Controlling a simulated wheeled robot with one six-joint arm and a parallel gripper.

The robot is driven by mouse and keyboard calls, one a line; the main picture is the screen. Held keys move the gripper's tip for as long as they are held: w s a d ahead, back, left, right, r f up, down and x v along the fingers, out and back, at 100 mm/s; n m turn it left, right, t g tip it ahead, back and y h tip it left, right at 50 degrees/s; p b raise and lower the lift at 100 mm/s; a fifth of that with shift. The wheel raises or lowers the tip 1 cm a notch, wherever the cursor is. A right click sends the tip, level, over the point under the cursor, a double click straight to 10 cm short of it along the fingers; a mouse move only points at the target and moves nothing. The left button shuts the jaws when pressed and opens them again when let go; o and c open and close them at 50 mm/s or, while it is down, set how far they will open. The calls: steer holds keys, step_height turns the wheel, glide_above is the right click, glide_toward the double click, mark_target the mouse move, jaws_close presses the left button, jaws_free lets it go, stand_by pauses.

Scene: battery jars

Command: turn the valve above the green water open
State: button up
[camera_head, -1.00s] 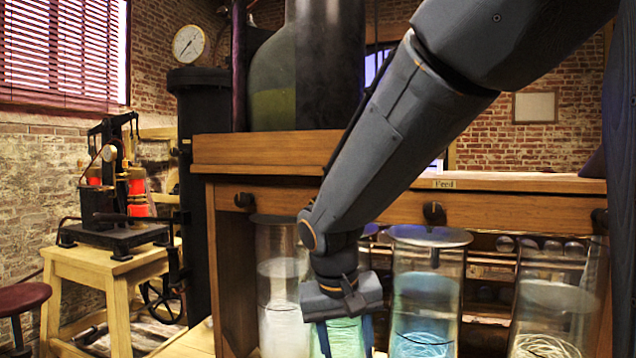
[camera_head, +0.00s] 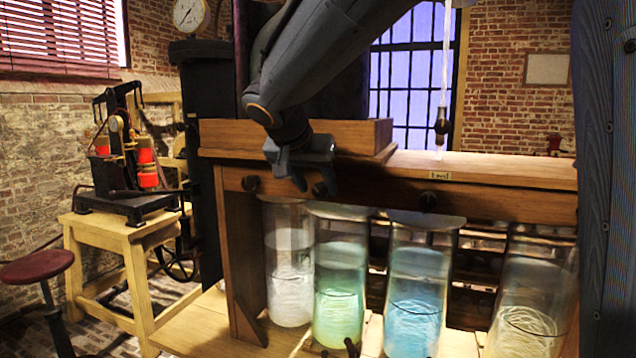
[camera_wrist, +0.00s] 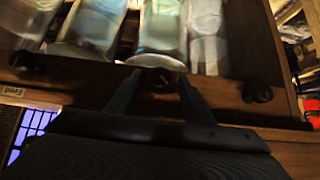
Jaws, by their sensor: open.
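The jar of green water (camera_head: 340,300) stands second from the left under the wooden bench. Its dark valve knob (camera_head: 320,189) is on the bench front just above it, partly covered by my gripper. My gripper (camera_head: 313,183) is open and empty in front of that knob. In the wrist view the knob (camera_wrist: 158,76) shows between and just beyond the fingertips of my gripper (camera_wrist: 157,88), one finger on each side. The green jar (camera_wrist: 163,28) hangs above it in that picture. I cannot tell whether the fingers touch the knob.
Similar knobs sit above the white-water jar (camera_head: 250,184) and the blue-water jar (camera_head: 428,200). A jar of pale water (camera_head: 530,310) stands at right. A raised wooden box edge (camera_head: 350,136) lies behind my wrist. The floor at left holds a stool (camera_head: 38,267).

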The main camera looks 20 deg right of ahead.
steer(key=shift+w+d+f, duration=0.3)
steer(key=shift+w+f, duration=0.1)
steer(key=shift+f, duration=0.1)
steer(key=c, duration=1)
steer(key=shift+a, duration=0.1)
steer(key=h+b, duration=0.1)
steer(key=n+g+h, duration=0.1)
steer(key=shift+w+a+f+n+g+h+b, duration=0.1)
steer(key=shift+w+a+n+g+h+b, duration=0.1)
steer(key=shift+n+g+h+b, duration=0.15)
steer(key=shift+w+a+n+g+h+b, duration=0.1)
steer(key=shift+n+g+h+b, duration=0.1)
steer(key=shift+n+g+h, duration=0.5)
steer(key=shift+a+n+g+h+b, duration=0.15)
steer(key=shift+n+h, duration=0.2)
steer(key=shift+h, duration=0.7)
steer(key=shift+d, duration=0.1)
